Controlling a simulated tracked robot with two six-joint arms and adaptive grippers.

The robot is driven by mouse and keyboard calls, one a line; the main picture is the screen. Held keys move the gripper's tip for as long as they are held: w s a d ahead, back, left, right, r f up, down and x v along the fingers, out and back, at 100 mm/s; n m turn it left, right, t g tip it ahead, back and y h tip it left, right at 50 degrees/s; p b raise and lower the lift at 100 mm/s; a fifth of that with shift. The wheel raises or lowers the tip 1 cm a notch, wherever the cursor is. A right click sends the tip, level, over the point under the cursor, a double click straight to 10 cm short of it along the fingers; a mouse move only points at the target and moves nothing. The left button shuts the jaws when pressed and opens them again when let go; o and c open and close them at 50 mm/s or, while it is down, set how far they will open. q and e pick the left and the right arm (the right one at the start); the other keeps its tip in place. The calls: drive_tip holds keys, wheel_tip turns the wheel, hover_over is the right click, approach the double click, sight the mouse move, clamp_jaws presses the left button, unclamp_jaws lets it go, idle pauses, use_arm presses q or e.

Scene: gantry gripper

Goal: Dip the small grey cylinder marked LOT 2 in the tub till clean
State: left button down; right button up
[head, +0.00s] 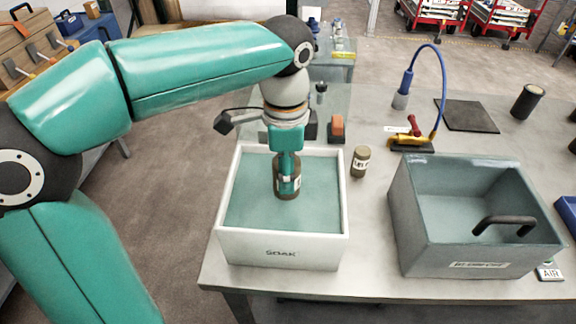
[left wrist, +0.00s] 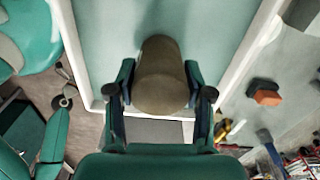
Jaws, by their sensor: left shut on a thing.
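My left gripper (head: 286,168) is shut on a small brownish-grey cylinder (head: 287,190), held upright over the middle of the white tub marked SOAK (head: 282,252). The tub holds teal liquid (head: 250,205). I cannot tell whether the cylinder's bottom touches the liquid. A pale label shows on its side, partly covered by a finger and unreadable. In the left wrist view the cylinder (left wrist: 160,75) looks dull brown, with the fingers on both sides. A second brownish cylinder (head: 361,161) with a pale label stands on the bench right of the tub; its lettering is too small to read.
A grey open bin (head: 455,255) with a dark handle stands right of the tub.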

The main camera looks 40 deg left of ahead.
use_arm(q)
drive_tip(key=shift+f+b, duration=2.1)
drive_tip(key=shift+f, duration=1)
drive_tip(key=shift+r, duration=0.15)
drive_tip(key=shift+r+p, duration=0.3)
drive_tip(key=shift+p, duration=0.2)
drive_tip(key=shift+f, duration=0.2)
drive_tip(key=shift+f, duration=0.3)
drive_tip(key=shift+r, duration=0.2)
